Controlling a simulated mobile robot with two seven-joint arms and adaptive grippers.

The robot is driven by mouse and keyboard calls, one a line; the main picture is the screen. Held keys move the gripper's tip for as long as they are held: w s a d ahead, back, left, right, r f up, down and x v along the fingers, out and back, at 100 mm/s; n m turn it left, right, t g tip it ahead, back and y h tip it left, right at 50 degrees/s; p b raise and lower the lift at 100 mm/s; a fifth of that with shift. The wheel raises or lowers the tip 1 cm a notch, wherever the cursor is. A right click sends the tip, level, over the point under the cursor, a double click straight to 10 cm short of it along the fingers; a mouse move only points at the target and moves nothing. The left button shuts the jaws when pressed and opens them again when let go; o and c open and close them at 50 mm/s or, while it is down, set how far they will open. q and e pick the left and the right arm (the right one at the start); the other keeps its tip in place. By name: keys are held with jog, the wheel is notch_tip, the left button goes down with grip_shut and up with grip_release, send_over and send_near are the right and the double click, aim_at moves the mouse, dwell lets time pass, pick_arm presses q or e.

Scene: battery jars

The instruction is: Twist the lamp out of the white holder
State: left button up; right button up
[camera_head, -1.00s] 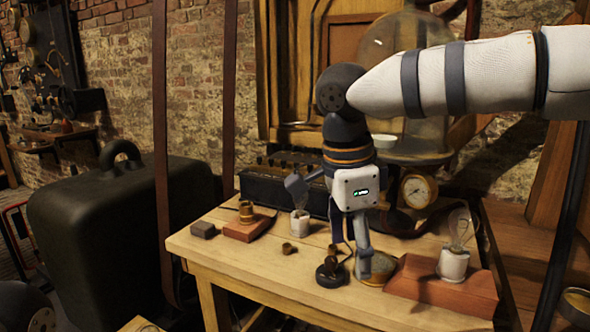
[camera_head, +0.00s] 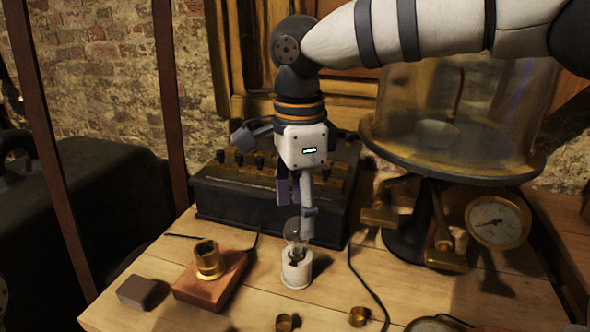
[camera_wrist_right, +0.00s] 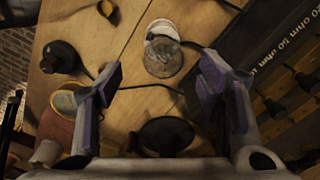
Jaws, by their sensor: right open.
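The clear glass lamp (camera_head: 291,233) stands upright in the white holder (camera_head: 296,272) on the wooden table. My right gripper (camera_head: 296,207) points down just above the lamp, with one finger partly in front of the glass. In the right wrist view the gripper (camera_wrist_right: 158,68) is open and empty, its purple-padded fingers wide apart. Whether a finger touches the glass cannot be told. My left gripper is not in view.
A black box with knobs (camera_head: 250,200) stands close behind the lamp. A brass socket (camera_head: 208,260) on a wooden block and a grey block (camera_head: 137,292) are to the left. Small brass caps (camera_head: 359,316) lie in front. A glass dome (camera_head: 465,115) and gauge (camera_head: 497,220) stand right.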

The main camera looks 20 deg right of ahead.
aim_at(297, 220)
notch_tip(297, 220, down, 6)
jog(key=shift+w+f, duration=0.1)
jog(key=shift+w, duration=0.05)
jog(key=c, duration=1.4)
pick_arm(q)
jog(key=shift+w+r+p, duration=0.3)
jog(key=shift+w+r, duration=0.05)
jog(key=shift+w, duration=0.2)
pick_arm(e)
jog(key=shift+r, duration=1.3)
jog(key=shift+r, duration=0.25)
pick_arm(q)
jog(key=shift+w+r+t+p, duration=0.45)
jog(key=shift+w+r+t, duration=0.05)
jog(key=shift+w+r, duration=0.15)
pick_arm(e)
jog(key=shift+r, duration=2.2)
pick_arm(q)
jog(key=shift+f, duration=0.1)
